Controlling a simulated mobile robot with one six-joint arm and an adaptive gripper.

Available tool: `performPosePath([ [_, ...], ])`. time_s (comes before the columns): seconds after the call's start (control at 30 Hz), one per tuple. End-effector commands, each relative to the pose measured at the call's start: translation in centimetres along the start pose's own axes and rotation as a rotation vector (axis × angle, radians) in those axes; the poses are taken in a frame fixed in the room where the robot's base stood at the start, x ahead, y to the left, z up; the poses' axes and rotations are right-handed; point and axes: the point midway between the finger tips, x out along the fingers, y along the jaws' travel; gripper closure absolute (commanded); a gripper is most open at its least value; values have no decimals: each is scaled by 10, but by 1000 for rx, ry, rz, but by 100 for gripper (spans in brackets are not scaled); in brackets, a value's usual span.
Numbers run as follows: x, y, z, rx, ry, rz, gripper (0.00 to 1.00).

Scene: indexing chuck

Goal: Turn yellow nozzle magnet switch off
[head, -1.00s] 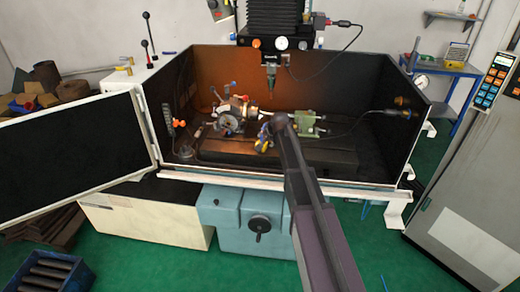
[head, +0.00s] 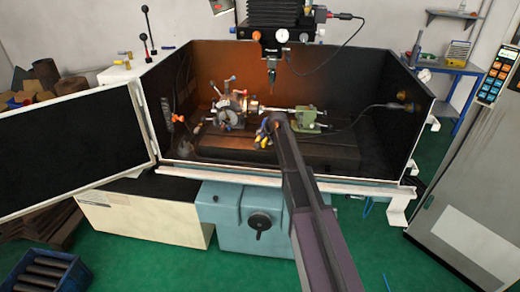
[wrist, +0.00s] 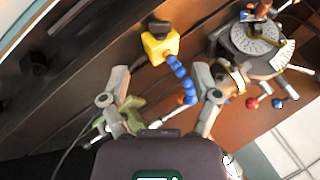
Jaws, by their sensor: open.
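The yellow nozzle magnet base (wrist: 159,46) sits on the dark machine table in the wrist view, with a small black piece (wrist: 158,27), likely its switch, on its far side. A blue segmented hose (wrist: 181,76) runs from the base toward my right finger. My gripper (wrist: 160,80) is open, its two fingers spread on either side of the view, with the yellow base beyond them and roughly between them. I see no contact with the base. In the head view my gripper (head: 268,128) is over the machine table and the yellow part (head: 260,142) shows small just below it.
The indexing chuck (head: 231,116) stands left of my gripper and also shows in the wrist view (wrist: 256,38). A green tailstock (head: 307,118) is to the right. The spindle head (head: 272,60) hangs above. Dark enclosure walls (head: 370,135) surround the table.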

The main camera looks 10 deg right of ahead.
Motion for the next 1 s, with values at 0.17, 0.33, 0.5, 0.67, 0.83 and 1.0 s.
performPosePath([
  [0.17, 22, 2, 0, 0, 0, 0, 20],
  [0.33, 38, 2, 0, 0, 1, 0, 20],
  [0.5, 54, 2, -1, 0, 1, 1, 20],
  [0.67, 69, 3, -1, 0, 1, 1, 20],
  [0.83, 82, 3, -1, 1, 2, 1, 20],
  [1.0, 89, 2, -2, 1, 2, 1, 20],
])
